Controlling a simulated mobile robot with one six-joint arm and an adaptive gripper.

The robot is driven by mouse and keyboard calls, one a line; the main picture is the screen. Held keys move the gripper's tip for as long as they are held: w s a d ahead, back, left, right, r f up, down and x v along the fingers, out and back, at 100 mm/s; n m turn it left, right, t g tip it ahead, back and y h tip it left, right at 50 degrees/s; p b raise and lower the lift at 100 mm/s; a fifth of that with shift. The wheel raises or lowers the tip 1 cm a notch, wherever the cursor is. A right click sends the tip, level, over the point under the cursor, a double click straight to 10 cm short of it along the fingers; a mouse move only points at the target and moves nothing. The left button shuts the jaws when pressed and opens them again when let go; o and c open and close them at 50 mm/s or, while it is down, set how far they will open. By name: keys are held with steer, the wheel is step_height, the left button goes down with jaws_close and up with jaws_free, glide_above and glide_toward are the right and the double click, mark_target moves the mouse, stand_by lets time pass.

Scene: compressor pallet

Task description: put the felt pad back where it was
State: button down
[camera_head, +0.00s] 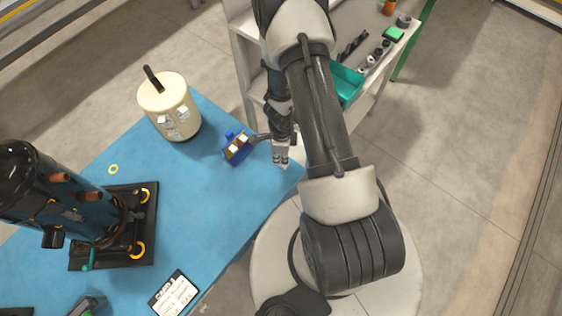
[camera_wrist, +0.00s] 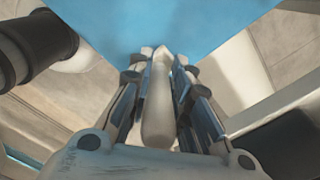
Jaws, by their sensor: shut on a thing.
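My gripper (camera_head: 281,156) is over the right edge of the blue work surface (camera_head: 205,205), pointing down. In the wrist view its fingers (camera_wrist: 160,70) are closed around a pale, elongated thing (camera_wrist: 157,115) with a rounded near end. I cannot tell for sure whether this is the felt pad; no other thing in view is plainly a felt pad. In the head view the held thing is mostly hidden by the fingers, and whether it touches the surface cannot be told.
A blue bin (camera_head: 236,150) with small parts stands just left of my gripper. A cream canister (camera_head: 170,108), a dark compressor (camera_head: 75,200) and a clipboard (camera_head: 174,295) are on the blue surface. A shelf (camera_head: 247,75) with a teal tray (camera_head: 346,84) stands behind. The surface's middle is clear.

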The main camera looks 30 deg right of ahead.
mark_target(281, 160)
step_height(281, 160, down, 4)
steer(key=b, duration=0.3)
steer(key=shift+r, duration=0.25)
steer(key=c, duration=1.5)
jaws_free()
steer(key=shift+o, duration=0.2)
